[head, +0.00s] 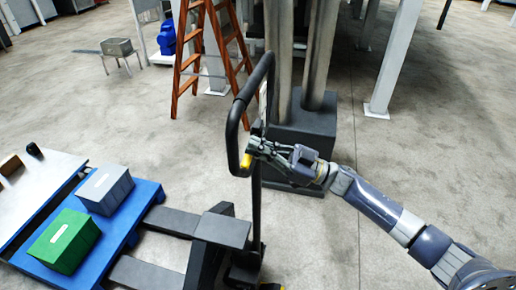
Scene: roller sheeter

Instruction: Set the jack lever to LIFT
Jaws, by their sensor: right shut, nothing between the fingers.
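The pallet jack's black loop handle (236,115) stands upright in the middle of the head view, above its dark body (224,230). A small yellow lever (246,161) shows at the lower part of the handle loop. My right gripper (254,149) comes in from the right and is shut, with its fingertips at the lever. I cannot tell whether they touch it. The fingers partly hide the lever and its mount, so its setting cannot be read. My left gripper is not in view.
A blue pallet (148,193) holds a grey box (106,189) and a green box (64,241) at the lower left. A dark pedestal with columns (305,128) stands close behind my right gripper. An orange ladder (187,62) stands further back. The floor at right is clear.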

